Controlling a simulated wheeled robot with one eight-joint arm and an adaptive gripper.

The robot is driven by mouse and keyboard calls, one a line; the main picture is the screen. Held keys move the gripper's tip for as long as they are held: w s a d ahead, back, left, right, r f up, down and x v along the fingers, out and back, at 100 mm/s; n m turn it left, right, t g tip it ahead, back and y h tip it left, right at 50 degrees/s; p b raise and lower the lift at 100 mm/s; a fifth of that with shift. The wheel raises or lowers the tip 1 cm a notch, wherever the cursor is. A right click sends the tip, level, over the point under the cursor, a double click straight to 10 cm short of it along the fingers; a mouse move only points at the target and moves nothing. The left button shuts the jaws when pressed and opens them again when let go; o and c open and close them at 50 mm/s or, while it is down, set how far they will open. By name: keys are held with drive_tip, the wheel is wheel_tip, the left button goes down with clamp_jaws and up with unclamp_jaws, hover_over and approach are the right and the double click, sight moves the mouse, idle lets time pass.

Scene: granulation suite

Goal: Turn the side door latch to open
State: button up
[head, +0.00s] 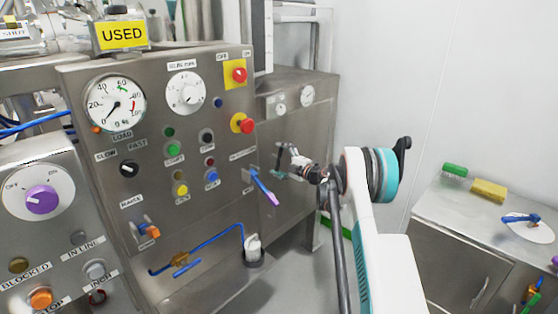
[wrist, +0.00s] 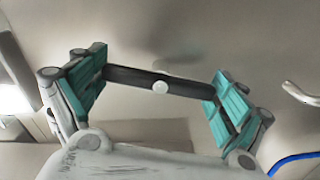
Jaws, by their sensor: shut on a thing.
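The side door latch (wrist: 130,77) is a dark bar with a pale round pivot at its middle, against a plain grey metal panel (wrist: 200,35). In the wrist view it lies nearly level, its right end slightly lower. My gripper (wrist: 160,82) has teal-padded fingers at the two ends of the bar and is shut on it across its length. In the head view my gripper (head: 281,167) is at the steel side of the machine, just right of the control panel. The latch cannot be made out there.
A lever with a blue and purple handle (head: 263,187) sticks out close left of my gripper. A red emergency button (head: 242,123) sits above it.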

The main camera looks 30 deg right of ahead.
drive_tip(key=shift+n, duration=1.6)
drive_tip(key=o, duration=0.8)
drive_tip(key=v, duration=1.2)
